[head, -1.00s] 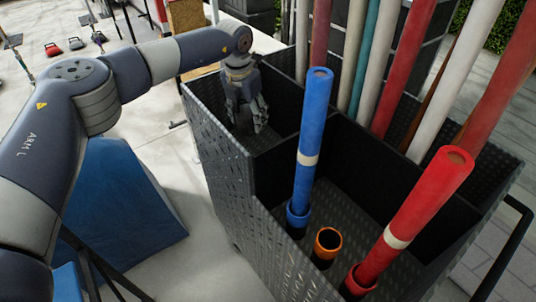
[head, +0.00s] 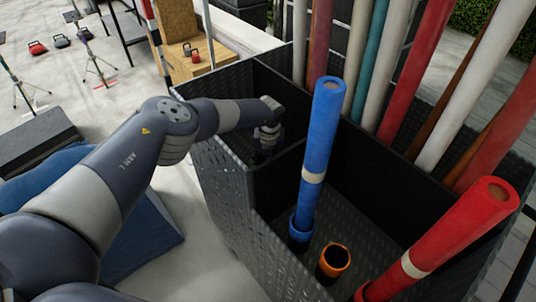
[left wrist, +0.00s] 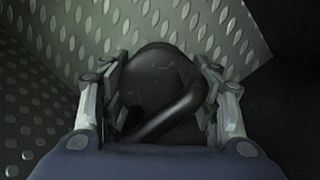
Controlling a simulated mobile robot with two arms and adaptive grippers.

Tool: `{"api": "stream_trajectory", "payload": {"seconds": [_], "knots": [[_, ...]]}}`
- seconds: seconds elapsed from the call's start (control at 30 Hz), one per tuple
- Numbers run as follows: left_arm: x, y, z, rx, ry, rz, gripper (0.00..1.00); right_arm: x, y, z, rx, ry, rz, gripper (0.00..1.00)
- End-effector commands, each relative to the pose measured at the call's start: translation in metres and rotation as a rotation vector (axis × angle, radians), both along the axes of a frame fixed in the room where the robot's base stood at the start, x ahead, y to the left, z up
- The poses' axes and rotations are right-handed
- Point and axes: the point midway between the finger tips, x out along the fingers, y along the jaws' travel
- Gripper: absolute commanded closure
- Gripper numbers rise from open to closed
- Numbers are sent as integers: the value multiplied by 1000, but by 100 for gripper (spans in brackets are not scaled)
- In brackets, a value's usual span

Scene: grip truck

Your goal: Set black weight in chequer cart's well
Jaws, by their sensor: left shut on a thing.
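The chequer cart (head: 228,195) is a dark bin with raised-tread metal walls, in the middle of the head view. My left gripper (head: 266,150) reaches down into its far-left well (head: 285,95), and the walls partly hide the fingers. In the left wrist view my left gripper (left wrist: 160,100) is shut on the black weight (left wrist: 155,72), a round dark body with a thick curved handle. Tread-plate surfaces of the well show close behind and beside the weight. Whether the weight touches the well's floor I cannot tell. My right gripper is out of view.
A blue pole (head: 320,140) and a red pole (head: 445,235) stand in sockets in the cart's front compartment, with an empty orange socket (head: 333,260) between them. Several tall poles stand along the back. A red kettlebell (head: 195,55) sits on a wooden box.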

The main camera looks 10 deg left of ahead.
Motion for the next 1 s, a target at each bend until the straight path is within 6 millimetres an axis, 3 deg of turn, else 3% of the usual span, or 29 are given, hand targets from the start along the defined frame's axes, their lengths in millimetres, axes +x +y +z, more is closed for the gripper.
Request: {"api": "stream_trajectory", "payload": {"seconds": [0.37, 0.7, 1.0], "knots": [[3, 0, -20, -2, -8, 1, 100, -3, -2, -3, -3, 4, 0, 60], [3, 0, -54, -1, -7, 1, 100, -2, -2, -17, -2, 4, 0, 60], [3, 0, -58, -1, -7, 0, 100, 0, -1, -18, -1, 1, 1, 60]]}}
